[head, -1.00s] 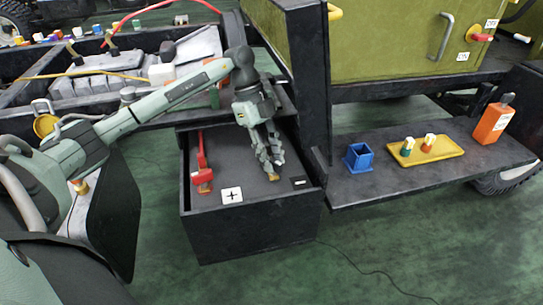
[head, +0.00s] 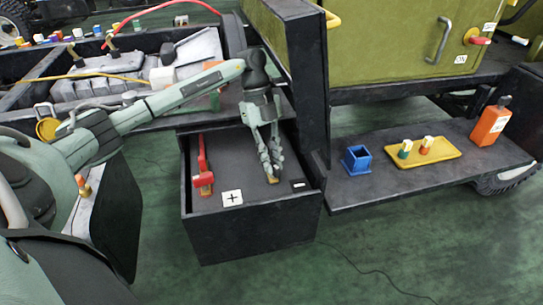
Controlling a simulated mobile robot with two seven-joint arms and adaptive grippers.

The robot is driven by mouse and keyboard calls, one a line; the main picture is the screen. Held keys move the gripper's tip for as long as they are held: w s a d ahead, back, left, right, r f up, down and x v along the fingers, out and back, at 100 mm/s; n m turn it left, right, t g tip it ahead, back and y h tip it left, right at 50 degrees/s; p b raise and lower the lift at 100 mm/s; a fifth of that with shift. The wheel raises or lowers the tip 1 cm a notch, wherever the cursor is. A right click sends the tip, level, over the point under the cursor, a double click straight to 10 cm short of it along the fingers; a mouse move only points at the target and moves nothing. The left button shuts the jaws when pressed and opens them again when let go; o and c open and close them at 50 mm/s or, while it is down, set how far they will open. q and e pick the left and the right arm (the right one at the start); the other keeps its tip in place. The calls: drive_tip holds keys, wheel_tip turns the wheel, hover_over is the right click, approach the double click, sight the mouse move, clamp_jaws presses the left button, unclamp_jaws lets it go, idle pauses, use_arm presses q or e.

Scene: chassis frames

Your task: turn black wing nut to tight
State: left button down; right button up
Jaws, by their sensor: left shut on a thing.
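My left gripper (head: 272,177) points down into the open black box in the middle of the head view. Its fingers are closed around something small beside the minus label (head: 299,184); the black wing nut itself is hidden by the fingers. A brass-coloured piece (head: 273,181) shows just below the fingertips. To the left in the same box lies a red part (head: 204,172) with a brass-coloured end, near the white plus label (head: 231,197). My right gripper is out of view.
The black box (head: 250,233) has raised walls, with a dark post (head: 312,90) behind its right side. On the shelf (head: 375,185) at right stand a blue open box (head: 356,159), a yellow tray (head: 440,153) with two small capped items, and an orange bottle (head: 491,124).

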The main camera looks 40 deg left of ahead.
use_arm(q)
drive_tip(key=m+g, duration=0.1)
drive_tip(key=m, duration=0.1)
drive_tip(key=shift+w+r+m+y, duration=0.1)
drive_tip(key=shift+w+m+y, duration=0.05)
drive_tip(key=shift+m+y, duration=0.25)
drive_tip(key=shift+m+g+y+p, duration=0.3)
drive_tip(key=shift+m, duration=1.6)
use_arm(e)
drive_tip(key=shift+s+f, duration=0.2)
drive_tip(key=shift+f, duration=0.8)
use_arm(q)
drive_tip(key=shift+y, duration=0.3)
drive_tip(key=c, duration=1.5)
unclamp_jaws()
drive_tip(key=shift+c, duration=0.2)
drive_tip(key=shift+d, duration=0.1)
